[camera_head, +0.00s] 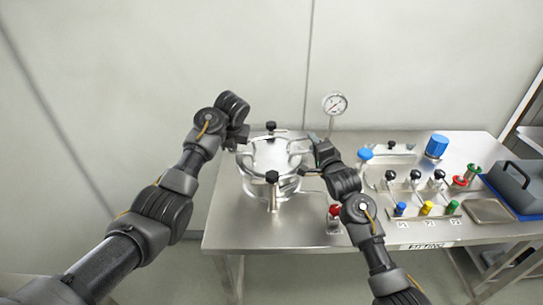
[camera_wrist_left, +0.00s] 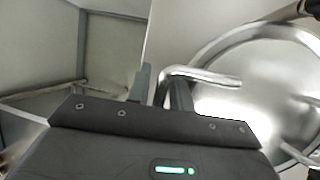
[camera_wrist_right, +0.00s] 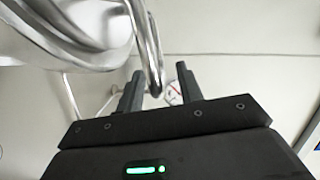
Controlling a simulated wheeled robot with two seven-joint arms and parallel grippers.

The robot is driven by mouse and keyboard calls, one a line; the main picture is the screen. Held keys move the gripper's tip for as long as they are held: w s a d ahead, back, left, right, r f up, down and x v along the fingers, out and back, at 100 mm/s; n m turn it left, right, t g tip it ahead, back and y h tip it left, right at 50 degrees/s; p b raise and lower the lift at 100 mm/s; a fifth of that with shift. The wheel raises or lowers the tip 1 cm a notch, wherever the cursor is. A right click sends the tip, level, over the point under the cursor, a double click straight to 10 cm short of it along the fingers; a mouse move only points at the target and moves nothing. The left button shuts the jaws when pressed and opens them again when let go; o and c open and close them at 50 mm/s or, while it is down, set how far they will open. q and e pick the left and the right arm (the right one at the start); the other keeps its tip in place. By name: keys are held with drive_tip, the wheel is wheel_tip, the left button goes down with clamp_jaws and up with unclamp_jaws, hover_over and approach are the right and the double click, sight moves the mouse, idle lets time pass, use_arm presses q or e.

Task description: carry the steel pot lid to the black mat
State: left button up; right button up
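The steel pot lid (camera_head: 270,154) sits on the round pot at the left of the bench, with black-knobbed clamps around it. It also shows in the left wrist view (camera_wrist_left: 265,70). My left gripper (camera_head: 240,138) is at the lid's left side. In the left wrist view its fingers (camera_wrist_left: 160,90) are close around a bent handle bar and appear shut on it. My right gripper (camera_head: 313,160) is at the lid's right side. In the right wrist view its fingers (camera_wrist_right: 161,85) stand apart, with a handle loop between them and a gap beside it. I cannot make out the black mat.
A pressure gauge (camera_head: 335,104) stands behind the pot. To the right are a valve panel with coloured knobs, a blue-topped canister (camera_head: 436,146), a shallow steel tray (camera_head: 489,211) and a grey case (camera_head: 516,184). The bench's front left corner is bare.

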use_arm(q)
drive_tip(key=c, duration=0.4)
use_arm(e)
drive_tip(key=c, duration=0.4)
use_arm(q)
clamp_jaws()
use_arm(e)
clamp_jaws()
drive_tip(key=shift+f, duration=0.1)
